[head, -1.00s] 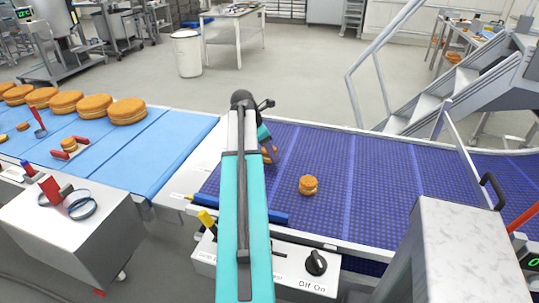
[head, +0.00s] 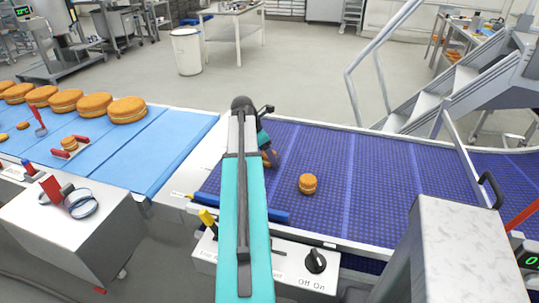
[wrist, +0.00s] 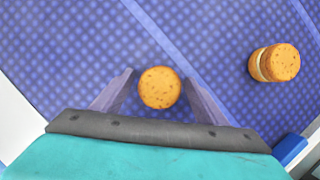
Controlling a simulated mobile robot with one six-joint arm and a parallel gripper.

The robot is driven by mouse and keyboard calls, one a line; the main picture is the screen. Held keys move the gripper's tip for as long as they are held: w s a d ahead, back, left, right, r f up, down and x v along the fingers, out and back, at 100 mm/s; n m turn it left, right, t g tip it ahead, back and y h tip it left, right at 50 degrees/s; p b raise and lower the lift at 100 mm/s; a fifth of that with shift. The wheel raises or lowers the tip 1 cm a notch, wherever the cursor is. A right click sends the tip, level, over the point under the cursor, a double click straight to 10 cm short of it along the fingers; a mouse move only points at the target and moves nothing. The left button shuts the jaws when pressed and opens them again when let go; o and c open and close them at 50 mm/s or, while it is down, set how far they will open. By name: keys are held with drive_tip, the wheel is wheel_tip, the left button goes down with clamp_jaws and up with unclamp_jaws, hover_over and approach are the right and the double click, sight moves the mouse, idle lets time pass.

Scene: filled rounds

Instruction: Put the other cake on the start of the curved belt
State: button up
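A small round orange-brown cake (wrist: 159,88) is on the blue-purple curved belt (head: 395,185), seen from above in the wrist view. My gripper (wrist: 158,78) is open, with one finger on each side of this cake and a narrow gap on both sides. In the head view my gripper (head: 270,158) is low over the left end of the belt, and my arm hides most of that cake. Another small layered cake (head: 308,184) stands apart on the belt to the right; it also shows at the right of the wrist view (wrist: 280,62).
A light-blue belt (head: 110,165) at left carries large cakes (head: 127,110), small ones and red-handled tools. A blue bar (head: 265,215) lies along the belt's front edge above a switch box (head: 290,270). A grey box (head: 465,250) stands front right.

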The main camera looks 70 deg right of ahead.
drive_tip(key=shift+r, duration=0.2)
drive_tip(key=b+v, duration=0.1)
drive_tip(key=v, duration=1.1)
drive_tip(key=shift+b, duration=0.4)
drive_tip(key=shift+s, duration=0.1)
idle(0.6)
